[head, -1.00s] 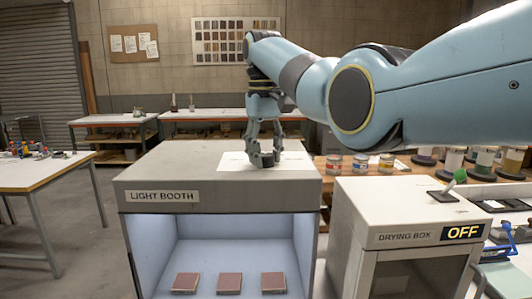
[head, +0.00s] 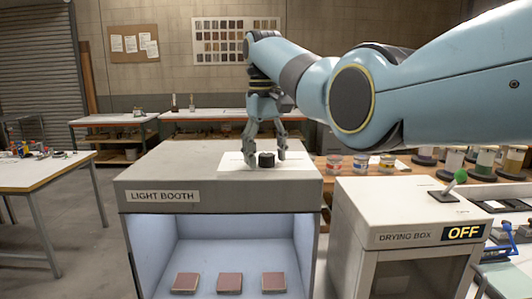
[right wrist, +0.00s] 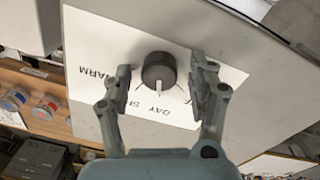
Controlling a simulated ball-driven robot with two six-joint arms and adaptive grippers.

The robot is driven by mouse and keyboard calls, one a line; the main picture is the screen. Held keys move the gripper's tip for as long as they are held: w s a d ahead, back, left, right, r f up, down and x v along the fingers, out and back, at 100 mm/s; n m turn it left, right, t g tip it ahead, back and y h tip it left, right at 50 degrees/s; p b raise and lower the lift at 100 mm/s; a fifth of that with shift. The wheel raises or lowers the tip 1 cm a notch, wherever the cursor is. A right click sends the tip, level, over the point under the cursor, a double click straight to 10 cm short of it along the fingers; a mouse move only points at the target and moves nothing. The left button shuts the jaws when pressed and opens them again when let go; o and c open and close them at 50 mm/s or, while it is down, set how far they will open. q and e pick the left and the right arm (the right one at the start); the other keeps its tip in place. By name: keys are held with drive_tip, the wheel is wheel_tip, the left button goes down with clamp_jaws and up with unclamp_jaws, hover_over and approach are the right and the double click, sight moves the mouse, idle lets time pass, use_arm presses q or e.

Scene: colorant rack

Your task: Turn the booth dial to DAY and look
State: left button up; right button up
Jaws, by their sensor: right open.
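The booth dial (head: 266,160) is a black round knob on a white label card (head: 232,164) on top of the light booth (head: 150,178). In the right wrist view the dial (right wrist: 159,68) has a white pointer directed down the picture, toward lettering that reads as DAY. WARM is printed to the left; other lettering is partly hidden. My right gripper (head: 266,155) is open, its fingers on either side of the dial with gaps between. The booth interior is lit with cool white light, and three reddish-brown tiles (head: 230,282) lie inside. My left gripper is not in view.
A drying box (head: 400,215) with an OFF sign and a green-knobbed lever (head: 460,176) stands close right of the booth. Colorant jars (head: 360,163) stand behind it. A white table (head: 45,171) stands at left, with clear floor between it and the booth.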

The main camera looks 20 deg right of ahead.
sight(265, 154)
wheel_tip(265, 154, up, 8)
drive_tip(key=shift+a+f, duration=0.1)
drive_tip(key=shift+f, duration=0.15)
idle(0.5)
